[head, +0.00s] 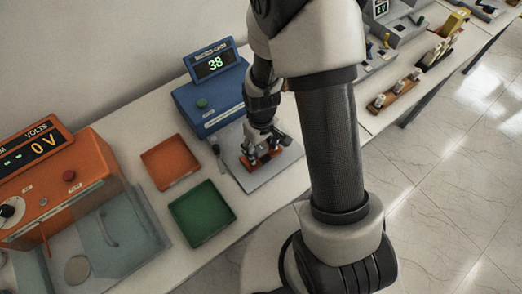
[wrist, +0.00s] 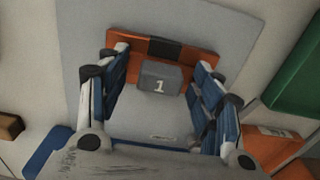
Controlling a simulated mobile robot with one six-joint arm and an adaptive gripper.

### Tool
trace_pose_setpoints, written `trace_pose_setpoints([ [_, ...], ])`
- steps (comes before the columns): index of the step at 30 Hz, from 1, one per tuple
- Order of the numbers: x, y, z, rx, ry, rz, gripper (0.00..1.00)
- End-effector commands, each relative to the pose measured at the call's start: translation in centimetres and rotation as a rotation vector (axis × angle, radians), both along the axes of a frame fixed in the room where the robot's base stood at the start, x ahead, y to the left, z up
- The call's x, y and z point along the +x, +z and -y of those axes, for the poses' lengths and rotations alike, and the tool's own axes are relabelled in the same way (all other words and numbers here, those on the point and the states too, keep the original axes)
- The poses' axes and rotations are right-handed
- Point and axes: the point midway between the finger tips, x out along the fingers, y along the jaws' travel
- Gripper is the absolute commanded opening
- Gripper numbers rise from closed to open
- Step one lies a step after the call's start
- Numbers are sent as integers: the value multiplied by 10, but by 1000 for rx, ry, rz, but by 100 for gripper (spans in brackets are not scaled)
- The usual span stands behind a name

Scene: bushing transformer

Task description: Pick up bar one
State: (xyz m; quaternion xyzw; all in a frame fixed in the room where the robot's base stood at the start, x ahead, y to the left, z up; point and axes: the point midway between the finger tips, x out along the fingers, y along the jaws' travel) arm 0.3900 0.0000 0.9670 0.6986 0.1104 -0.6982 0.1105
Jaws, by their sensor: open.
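Bar one shows in the wrist view as an orange-brown bar (wrist: 188,53) with a dark middle section. A grey block (wrist: 160,78) marked "1" is at its middle. The bar lies on a grey plate (wrist: 82,32). My gripper (wrist: 161,66) is open, with one blue-padded finger to each side of the grey block and clear space between. The fingers overlap parts of the bar in this view; contact cannot be told. In the head view my gripper (head: 264,143) points down over the orange-brown bar (head: 271,156), which it partly hides.
A blue meter box (head: 205,100) reading 38 stands behind the plate. An orange tray (head: 170,162) and a green tray (head: 202,213) lie to the left. An orange volts unit (head: 60,185) with a clear cover stands farther left. Other equipment lines the bench at upper right.

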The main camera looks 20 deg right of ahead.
Motion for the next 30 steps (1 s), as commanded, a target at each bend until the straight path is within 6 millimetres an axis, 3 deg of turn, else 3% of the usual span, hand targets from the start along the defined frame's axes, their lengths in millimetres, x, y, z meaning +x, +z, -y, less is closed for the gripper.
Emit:
trace_pose_setpoints([
  [2,0,1,0,0,0,0,60],
  [27,0,1,0,0,0,0,5],
  [30,0,1,0,0,0,0,3],
])
